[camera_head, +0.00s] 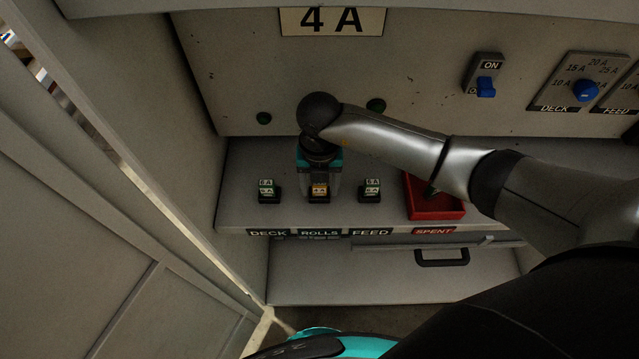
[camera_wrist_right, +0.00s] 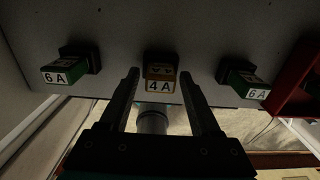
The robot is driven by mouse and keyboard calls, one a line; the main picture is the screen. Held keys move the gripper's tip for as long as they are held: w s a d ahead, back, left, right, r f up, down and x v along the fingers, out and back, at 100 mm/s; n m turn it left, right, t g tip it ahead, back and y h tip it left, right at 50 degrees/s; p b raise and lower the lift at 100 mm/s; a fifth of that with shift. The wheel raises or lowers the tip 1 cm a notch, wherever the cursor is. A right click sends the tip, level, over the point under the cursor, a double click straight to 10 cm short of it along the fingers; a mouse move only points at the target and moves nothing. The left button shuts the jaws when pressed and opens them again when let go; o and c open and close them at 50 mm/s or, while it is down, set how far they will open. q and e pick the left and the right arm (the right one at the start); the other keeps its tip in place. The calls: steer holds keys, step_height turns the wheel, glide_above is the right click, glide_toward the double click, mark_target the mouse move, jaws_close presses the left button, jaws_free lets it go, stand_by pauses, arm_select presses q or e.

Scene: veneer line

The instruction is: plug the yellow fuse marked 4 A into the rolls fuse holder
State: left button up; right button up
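The yellow fuse marked 4 A (camera_head: 320,189) sits upright in the black rolls fuse holder (camera_head: 319,199), the middle one of three, above the ROLLS label. In the right wrist view the fuse (camera_wrist_right: 160,84) shows between my fingers, in its holder (camera_wrist_right: 160,58). My right gripper (camera_head: 320,184) is above the rolls holder. In the wrist view its fingers (camera_wrist_right: 159,72) are open, one on each side of the fuse, with a visible gap to each. My left gripper is not in view.
Green fuses marked 6 A stand in the deck holder (camera_head: 268,192) and the feed holder (camera_head: 370,190), close on either side. A red SPENT tray (camera_head: 438,215) with something green in it is to the right. The panel behind carries a 4 A sign (camera_head: 332,21) and a blue ON switch (camera_head: 486,86).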

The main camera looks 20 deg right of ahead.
mark_target(320, 185)
steer(key=shift+o, duration=0.5)
steer(key=shift+r, duration=0.3)
step_height(320, 185, up, 15)
steer(key=shift+f, duration=0.15)
steer(key=shift+f, duration=0.1)
